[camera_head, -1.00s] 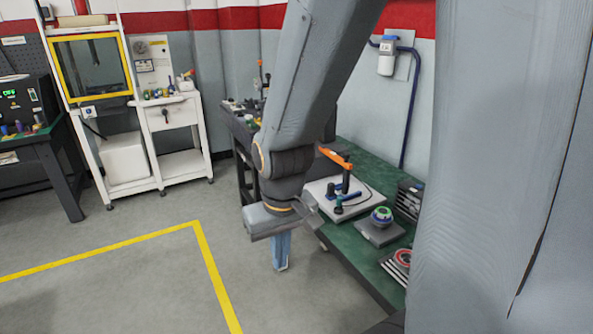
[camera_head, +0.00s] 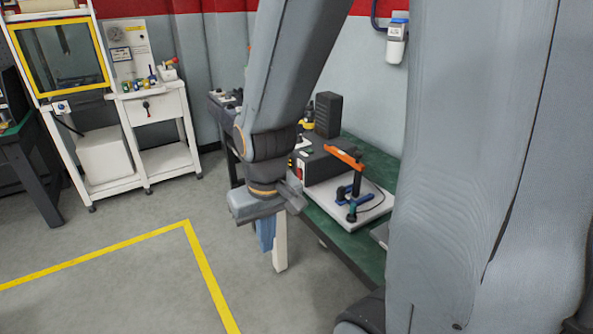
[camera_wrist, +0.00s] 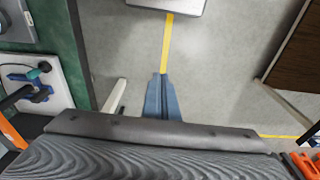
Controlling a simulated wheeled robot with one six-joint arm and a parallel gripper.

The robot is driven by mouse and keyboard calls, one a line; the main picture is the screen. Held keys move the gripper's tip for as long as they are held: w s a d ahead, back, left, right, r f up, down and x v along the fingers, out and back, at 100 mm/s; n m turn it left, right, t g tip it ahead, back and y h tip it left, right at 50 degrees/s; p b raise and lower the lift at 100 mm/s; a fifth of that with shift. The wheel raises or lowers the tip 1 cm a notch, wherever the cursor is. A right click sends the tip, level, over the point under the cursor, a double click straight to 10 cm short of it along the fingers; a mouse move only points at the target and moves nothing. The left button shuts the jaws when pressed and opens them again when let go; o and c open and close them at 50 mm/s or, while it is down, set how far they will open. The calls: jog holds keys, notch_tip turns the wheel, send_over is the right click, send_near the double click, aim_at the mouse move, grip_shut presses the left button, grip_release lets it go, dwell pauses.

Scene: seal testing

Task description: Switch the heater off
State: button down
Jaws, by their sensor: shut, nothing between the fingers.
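I cannot tell for certain which unit is the heater. A dark box (camera_head: 322,166) with a small red switch (camera_head: 300,170) on its front stands on the green bench (camera_head: 345,240), partly behind my arm. Which way the switch is set is too small to read. My gripper (camera_head: 267,236) points down over open floor, in front of the bench's left edge and apart from the box. Its blue-grey fingers (camera_wrist: 162,98) are together and empty in the wrist view, with floor beneath them.
A white board (camera_head: 345,203) with an orange-handled clamp (camera_head: 346,160) lies on the bench beside the dark box. A tall black box (camera_head: 328,114) stands behind. A white cart (camera_head: 160,108) stands at the back left. The yellow-lined floor (camera_head: 110,290) is clear.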

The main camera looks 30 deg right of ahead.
jog(key=w+f+m+t+h+b, duration=0.1)
jog(key=w+f+m+t, duration=0.2)
jog(key=w+m, duration=0.6)
jog(key=w+f+m+t+b, duration=0.2)
jog(key=w+f+m+t, duration=0.15)
jog(key=w, duration=1.05)
jog(key=w+d+f+m+h+b, duration=0.1)
jog(key=w+d+f+m+h, duration=0.1)
jog(key=w+d+m+h, duration=0.2)
jog(key=w+d+f+m+t+h+b, duration=0.1)
jog(key=w+d+m+h, duration=0.3)
jog(key=d+m, duration=0.6)
jog(key=f+m+h, duration=0.1)
jog(key=m, duration=0.3)
jog(key=shift+w+f+h, duration=0.25)
jog(key=shift+f+h, duration=0.1)
jog(key=shift+h, duration=0.05)
jog(key=shift+d, duration=0.2)
send_near(299, 174)
jog(key=shift+w+d+f, duration=0.3)
jog(key=shift+w+d, duration=0.1)
jog(key=shift+w, duration=0.4)
jog(key=shift+w+d+f, duration=0.35)
jog(key=shift+w+d, duration=0.05)
jog(key=shift+w, duration=0.4)
jog(key=shift+w+d+f, duration=0.3)
jog(key=shift+w+d, duration=0.15)
jog(key=shift+w, duration=0.35)
jog(key=shift+d, duration=0.2)
jog(key=shift+d, duration=0.2)
